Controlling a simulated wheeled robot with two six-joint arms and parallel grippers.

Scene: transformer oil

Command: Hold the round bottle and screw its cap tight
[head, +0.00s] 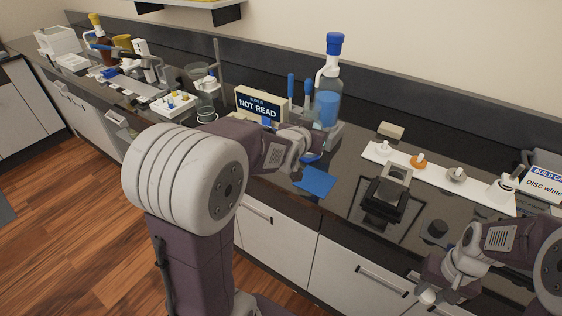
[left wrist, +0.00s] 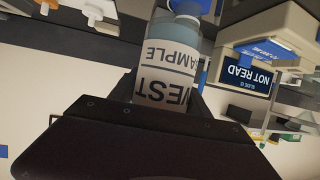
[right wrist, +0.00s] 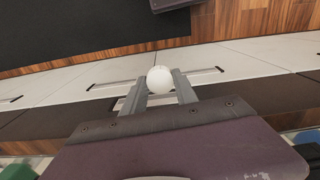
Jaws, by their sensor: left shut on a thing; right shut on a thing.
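My left gripper (head: 300,150) is shut on a bottle (left wrist: 165,75) with a white label reading partly "WEST SAMPLE", which appears upside down in the left wrist view. The bottle stands between the fingers; its mouth is hidden behind the gripper body there. In the head view my arm and gripper mostly hide the bottle, near the blue mat (head: 314,181). My right gripper (head: 430,292) is at the front right, apart from the bottle. It is shut on a small round white piece, seemingly the cap (right wrist: 160,79), held between its fingertips over the counter's front edge.
A blue-topped dispenser bottle (head: 328,100) and a "NOT READ" sign (head: 259,106) stand behind my left gripper. A dark device (head: 385,195) stands between my grippers. A white strip (head: 440,183) with several knobbed pieces lies behind it. Dark counter shows around the device.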

